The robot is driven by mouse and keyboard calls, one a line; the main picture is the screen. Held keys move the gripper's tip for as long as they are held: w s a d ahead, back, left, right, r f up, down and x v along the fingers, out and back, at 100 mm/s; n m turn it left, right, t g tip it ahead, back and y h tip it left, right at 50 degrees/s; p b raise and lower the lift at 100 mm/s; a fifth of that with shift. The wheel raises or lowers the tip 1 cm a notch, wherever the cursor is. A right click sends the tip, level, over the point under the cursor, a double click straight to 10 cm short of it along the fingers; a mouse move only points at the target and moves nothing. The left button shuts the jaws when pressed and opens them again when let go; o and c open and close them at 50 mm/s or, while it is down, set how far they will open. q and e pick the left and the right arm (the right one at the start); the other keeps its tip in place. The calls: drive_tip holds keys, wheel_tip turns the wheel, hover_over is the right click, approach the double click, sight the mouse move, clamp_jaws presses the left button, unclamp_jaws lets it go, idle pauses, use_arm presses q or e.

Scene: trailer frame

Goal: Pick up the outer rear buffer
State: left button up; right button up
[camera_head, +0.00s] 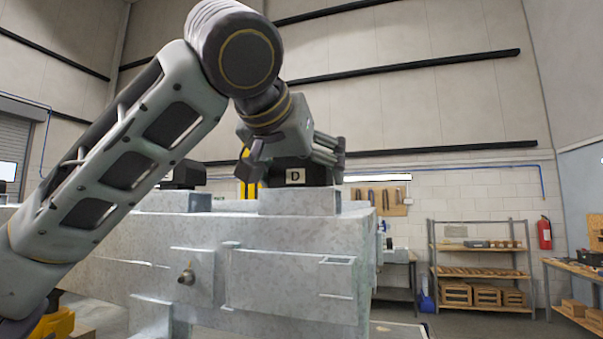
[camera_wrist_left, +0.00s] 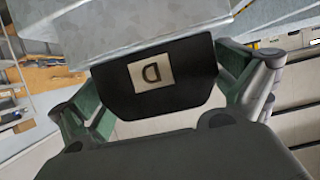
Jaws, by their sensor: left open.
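A black buffer (camera_head: 318,174) with a white "D" label sits on a raised grey pad (camera_head: 300,203) at the right end of the grey metal frame (camera_head: 290,278). My left gripper (camera_head: 292,170) is open at this buffer, with one finger on each side. In the left wrist view the black buffer (camera_wrist_left: 190,82) lies between the two green-grey fingers, its label turned upside down. A gap shows beside it, and I cannot tell whether either finger touches it. My right gripper is out of view.
Another black block (camera_head: 184,174) sits on the frame further left, partly behind my left arm. A shelf rack (camera_head: 480,272) with wooden boxes, a fire extinguisher (camera_head: 545,233) and a workbench (camera_head: 575,272) stand beyond at the right.

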use_arm(q)
drive_tip(key=c, duration=1.1)
drive_tip(key=shift+r, duration=9.05)
